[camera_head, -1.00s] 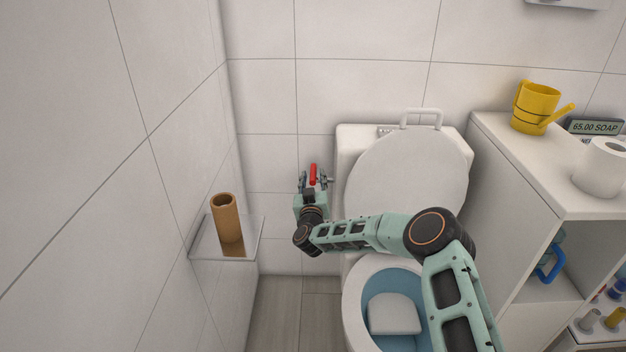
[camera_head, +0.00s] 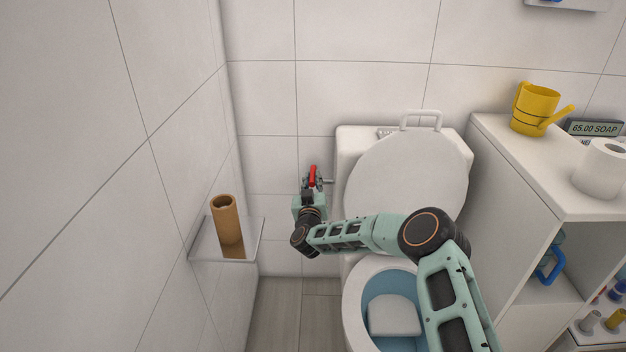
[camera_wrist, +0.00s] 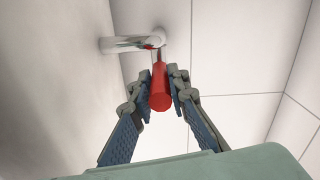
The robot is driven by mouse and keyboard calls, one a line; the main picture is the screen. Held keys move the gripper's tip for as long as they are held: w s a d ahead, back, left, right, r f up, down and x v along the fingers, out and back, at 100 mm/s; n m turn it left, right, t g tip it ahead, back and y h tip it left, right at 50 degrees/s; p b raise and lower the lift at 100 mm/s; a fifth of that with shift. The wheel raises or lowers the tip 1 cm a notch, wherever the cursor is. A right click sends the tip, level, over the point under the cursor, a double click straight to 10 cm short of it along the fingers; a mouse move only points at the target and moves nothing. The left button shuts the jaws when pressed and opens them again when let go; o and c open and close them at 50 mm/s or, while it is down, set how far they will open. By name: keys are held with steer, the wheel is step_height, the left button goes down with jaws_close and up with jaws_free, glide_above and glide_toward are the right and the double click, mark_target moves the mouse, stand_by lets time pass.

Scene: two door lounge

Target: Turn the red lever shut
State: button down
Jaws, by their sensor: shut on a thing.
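The red lever (camera_head: 313,174) sits on a small metal valve at the back wall, just left of the toilet tank. In the wrist view the red lever (camera_wrist: 160,90) points toward the camera, between the two fingers. My gripper (camera_wrist: 159,88) is shut on the lever, with a fingertip on each side of it. The valve's pale pipe (camera_wrist: 128,44) shows behind the lever. In the head view my gripper (camera_head: 311,188) is small and partly covers the valve, and its fingertips are hard to make out.
The toilet, with its raised lid (camera_head: 408,180), stands right of the valve under my arm. A glass shelf (camera_head: 206,246) with a cardboard tube (camera_head: 226,220) juts from the left wall. A white cabinet (camera_head: 500,200) with a yellow jug (camera_head: 536,108) stands at the right.

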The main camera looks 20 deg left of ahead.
steer(key=shift+s+a+f+m+h, duration=0.15)
steer(key=shift+a+m+h, duration=0.2)
steer(key=shift+h, duration=0.25)
steer(key=shift+a+m+t+h+b, duration=0.15)
steer(key=shift+a+m+h+b, duration=0.15)
steer(key=shift+m+h, duration=0.4)
steer(key=shift+a+m+t+h+b, duration=0.2)
steer(key=shift+m+h+b, duration=0.15)
steer(key=shift+h, duration=0.55)
steer(key=c, duration=1.8)
jaws_free()
steer(key=shift+c, duration=0.2)
steer(key=shift+d, duration=0.15)
